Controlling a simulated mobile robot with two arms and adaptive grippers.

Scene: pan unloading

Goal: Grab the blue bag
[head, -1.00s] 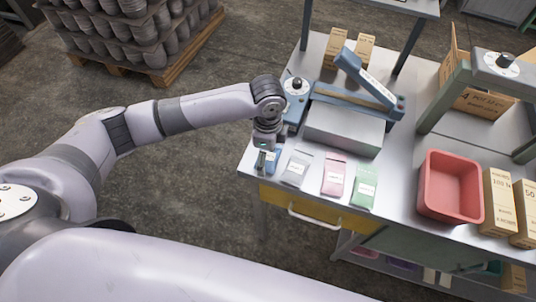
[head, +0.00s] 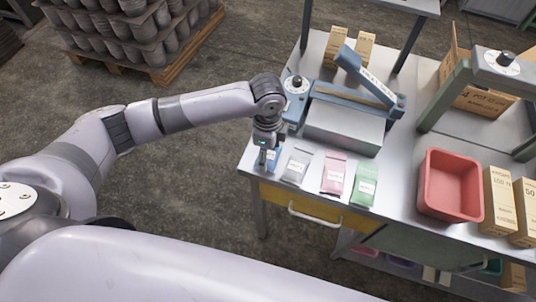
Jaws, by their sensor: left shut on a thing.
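The blue bag (head: 275,158) lies at the left front corner of the metal table, partly hidden by my left gripper. My left gripper (head: 267,160) points down over it and is shut on it. The bag is at about table height; I cannot tell whether it touches the table. My right gripper is not in view.
A grey bag (head: 297,166), a pink bag (head: 334,174) and a green bag (head: 365,184) lie in a row to the right. Behind them stands a blue sealing machine (head: 352,105). A red bin (head: 450,187) and cardboard boxes (head: 500,200) are further right.

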